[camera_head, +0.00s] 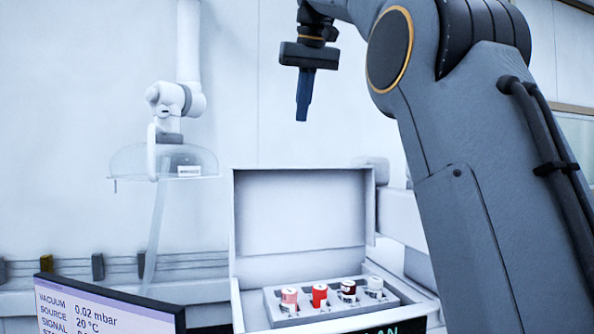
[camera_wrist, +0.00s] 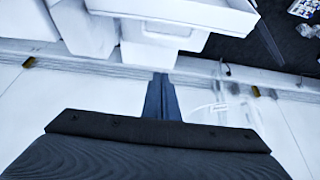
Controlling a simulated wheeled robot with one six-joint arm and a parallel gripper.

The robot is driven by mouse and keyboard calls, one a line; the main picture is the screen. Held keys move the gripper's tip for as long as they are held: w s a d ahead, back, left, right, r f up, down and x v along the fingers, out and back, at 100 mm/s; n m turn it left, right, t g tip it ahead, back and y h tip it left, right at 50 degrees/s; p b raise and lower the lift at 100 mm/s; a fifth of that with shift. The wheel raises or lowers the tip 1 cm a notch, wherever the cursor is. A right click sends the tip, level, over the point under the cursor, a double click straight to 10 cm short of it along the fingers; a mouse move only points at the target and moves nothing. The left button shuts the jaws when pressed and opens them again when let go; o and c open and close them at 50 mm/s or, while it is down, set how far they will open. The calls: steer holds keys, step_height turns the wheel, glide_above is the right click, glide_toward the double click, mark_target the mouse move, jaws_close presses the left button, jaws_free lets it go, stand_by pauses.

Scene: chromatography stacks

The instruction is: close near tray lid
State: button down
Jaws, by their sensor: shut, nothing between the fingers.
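The near tray (camera_head: 330,318) is a white box at the lower middle of the head view. Its lid (camera_head: 303,212) stands open, upright at the back edge of the box. Inside is a light rack (camera_head: 388,301) holding several capped vials (camera_head: 320,294), with red, pink, dark and white tops. My gripper (camera_head: 302,116) points down in the air, above and behind the lid in the picture, and touches nothing. Its fingers are together and empty. In the wrist view the shut fingers (camera_wrist: 161,82) show at the middle, with white equipment beyond them. I cannot tell which part of that equipment is the tray.
A monitor (camera_head: 105,308) stands at the lower left, beside the tray. A white jointed extraction arm with a clear hood (camera_head: 135,160) hangs at the left. A rail (camera_head: 120,267) runs along the back wall. The air around my gripper looks clear.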

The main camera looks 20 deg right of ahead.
step_height(320, 180, down, 13)
steer(key=w+b, duration=0.2)
stand_by(0.9)
steer(key=shift+w+r, duration=0.1)
steer(key=shift+a, duration=0.1)
